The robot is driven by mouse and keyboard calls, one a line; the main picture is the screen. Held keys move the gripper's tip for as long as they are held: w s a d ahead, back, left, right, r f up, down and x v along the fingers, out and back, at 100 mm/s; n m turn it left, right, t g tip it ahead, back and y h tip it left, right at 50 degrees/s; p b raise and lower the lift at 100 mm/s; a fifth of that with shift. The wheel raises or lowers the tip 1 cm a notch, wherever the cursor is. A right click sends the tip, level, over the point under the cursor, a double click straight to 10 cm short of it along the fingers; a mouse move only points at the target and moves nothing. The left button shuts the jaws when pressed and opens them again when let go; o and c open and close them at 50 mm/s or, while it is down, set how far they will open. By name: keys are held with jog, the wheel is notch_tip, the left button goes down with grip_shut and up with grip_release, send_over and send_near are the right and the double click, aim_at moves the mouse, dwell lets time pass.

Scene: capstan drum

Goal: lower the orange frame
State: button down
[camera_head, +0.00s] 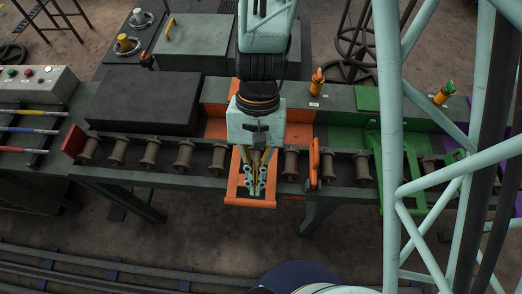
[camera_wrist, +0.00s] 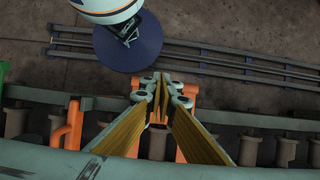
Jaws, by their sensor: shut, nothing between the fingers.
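The orange frame (camera_head: 262,203) reaches across the roller bed, and its crossbar end sticks out past the bed's front edge. My arm hides much of its back part, and I cannot tell its exact tilt. My gripper (camera_head: 255,190) points down over the frame's opening, shut and empty, with its tips close to the crossbar. I cannot tell whether they touch it. In the wrist view my gripper (camera_wrist: 160,85) has its fingertips together, and orange parts of the frame (camera_wrist: 188,91) show behind and beside them.
An upright orange lever (camera_head: 314,163) stands just right of the frame. A green frame (camera_head: 385,170) is further right, partly behind my pale lattice structure. Rollers (camera_head: 184,155) line the bed to the left. A control box (camera_head: 35,82) is at far left.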

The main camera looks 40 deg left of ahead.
jog(key=shift+s+r, duration=0.2)
jog(key=shift+r, duration=0.65)
jog(key=shift+s+r, duration=0.15)
jog(key=shift+r, duration=0.75)
jog(key=shift+s+r, duration=0.2)
jog(key=shift+r, duration=0.65)
